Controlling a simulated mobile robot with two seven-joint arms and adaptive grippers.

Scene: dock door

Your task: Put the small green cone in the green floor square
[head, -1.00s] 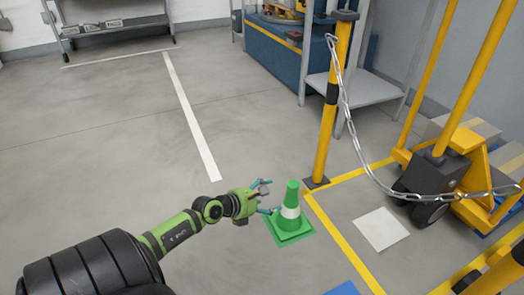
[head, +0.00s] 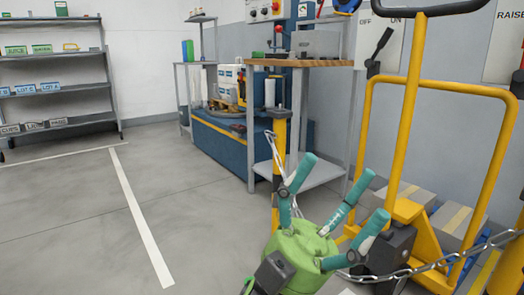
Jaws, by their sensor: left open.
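My left gripper (head: 338,205) is at the bottom, right of centre, in the head view. Its teal fingers are spread and point up, with nothing between them. The green cone and the green floor square do not show in the head view now. My right gripper does not show.
A yellow post (head: 279,165) stands behind the gripper, with a chain (head: 420,272) hanging at the lower right. A yellow pallet truck (head: 430,245) stands at the right. A workbench (head: 300,63) and a shelf rack (head: 52,90) are farther back. Grey floor (head: 70,225) is clear at left.

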